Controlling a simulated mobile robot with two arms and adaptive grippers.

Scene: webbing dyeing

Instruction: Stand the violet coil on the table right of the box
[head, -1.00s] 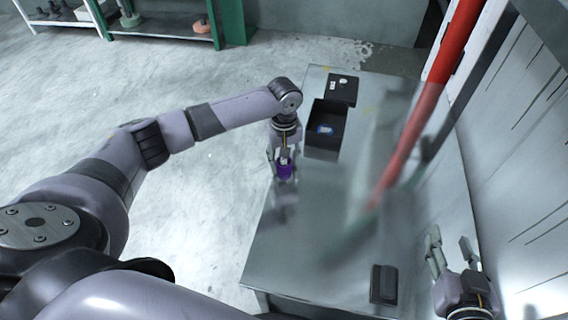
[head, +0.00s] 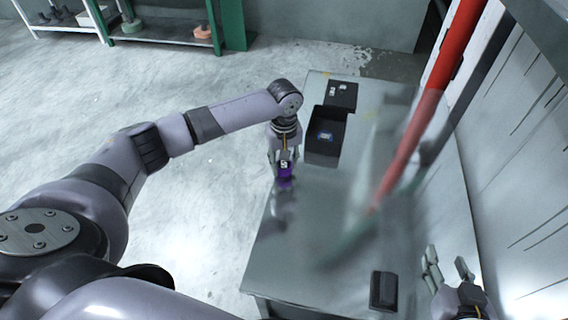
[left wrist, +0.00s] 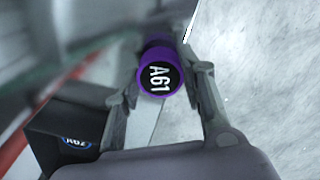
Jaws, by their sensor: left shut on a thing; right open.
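The violet coil (head: 285,173) is gripped in my left gripper (head: 284,164), near the left edge of the table and to the left of the box. In the left wrist view the coil (left wrist: 146,83) shows a violet rim and a black end face marked A61, between the two fingers (left wrist: 163,88). Whether it touches the table is unclear. The black open box (head: 322,157) stands close right of the left gripper, with a blue-labelled item inside. It also shows at the lower left of the left wrist view (left wrist: 45,150). My right gripper (head: 449,269) is open and empty at lower right.
A flat black piece (head: 342,95) lies behind the box, and a small black block (head: 384,290) near the table's front. A blurred red-and-green pole (head: 405,155) crosses the view over the table's right side. The grey tabletop (head: 290,250) is bare in front of the box.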

